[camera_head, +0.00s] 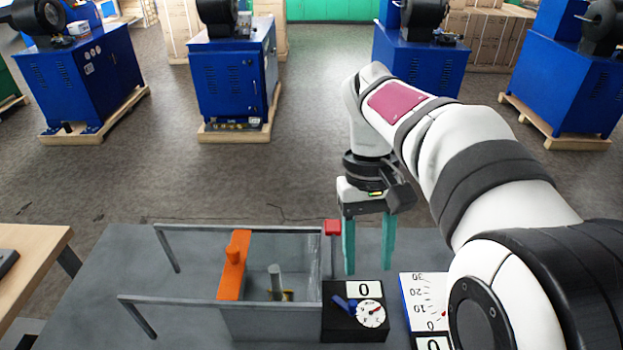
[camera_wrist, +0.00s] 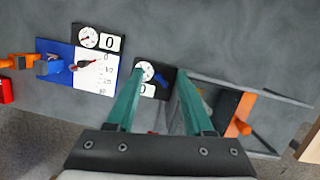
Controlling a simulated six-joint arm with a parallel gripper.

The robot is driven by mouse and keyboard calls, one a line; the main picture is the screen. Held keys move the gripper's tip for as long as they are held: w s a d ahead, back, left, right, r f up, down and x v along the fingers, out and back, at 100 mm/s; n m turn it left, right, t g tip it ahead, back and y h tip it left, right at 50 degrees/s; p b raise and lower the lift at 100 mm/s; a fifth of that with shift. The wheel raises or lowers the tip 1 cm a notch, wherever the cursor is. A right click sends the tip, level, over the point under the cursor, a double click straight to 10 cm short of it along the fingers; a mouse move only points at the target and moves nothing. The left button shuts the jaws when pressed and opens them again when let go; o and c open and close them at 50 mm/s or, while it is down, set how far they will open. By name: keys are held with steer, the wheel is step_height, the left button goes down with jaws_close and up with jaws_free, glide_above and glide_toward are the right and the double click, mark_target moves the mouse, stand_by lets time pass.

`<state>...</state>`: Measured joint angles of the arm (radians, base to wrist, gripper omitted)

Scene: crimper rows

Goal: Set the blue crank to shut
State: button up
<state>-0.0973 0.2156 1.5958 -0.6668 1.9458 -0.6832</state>
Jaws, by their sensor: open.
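The blue crank (camera_head: 344,305) is a small blue handle on a black box (camera_head: 340,328) with a white display reading 0 and a round dial (camera_head: 370,313). In the wrist view the blue crank (camera_wrist: 160,77) shows between my fingertips, on the black box beside the dial (camera_wrist: 145,70). My gripper (camera_head: 368,270) has two teal fingers pointing down, apart and empty. It hangs above the black box and does not appear to touch it. In the wrist view its fingers (camera_wrist: 160,73) frame the box. Which setting the crank stands at is too small to read.
A clear-walled enclosure with rails (camera_head: 175,227) and an orange piece (camera_head: 234,265) stands left of the box. A red block (camera_head: 332,227) sits at its corner. A white scale panel (camera_head: 420,292) stands to the right. More blue and orange parts (camera_wrist: 47,66) lie beyond it.

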steer(key=s+a+f+m+t+y, duration=0.1)
steer(key=s+f+m, duration=0.25)
steer(key=s, duration=0.55)
steer(key=s+f+m+t+y, duration=0.1)
steer(key=s+f+m+t, duration=0.2)
steer(key=s, duration=0.6)
steer(key=w+a+r+m+g+h, duration=0.1)
steer(key=w+a+r+m, duration=0.15)
steer(key=w, duration=1.15)
steer(key=w+a+r+m+h, duration=0.1)
steer(key=w+r+m+h, duration=0.2)
steer(key=w, duration=1.2)
steer(key=w+a+f+m+t, duration=0.1)
steer(key=w+a+f+m, duration=0.25)
steer(key=w+a, duration=0.4)
steer(key=w+d+f, duration=0.3)
steer(key=d+f, duration=0.1)
steer(key=f, duration=0.6)
step_height(320, 180, up, 10)
steer(key=y, duration=0.1)
steer(key=shift+a+r+g, duration=0.2)
steer(key=shift+r+g, duration=0.05)
steer(key=shift+g, duration=0.05)
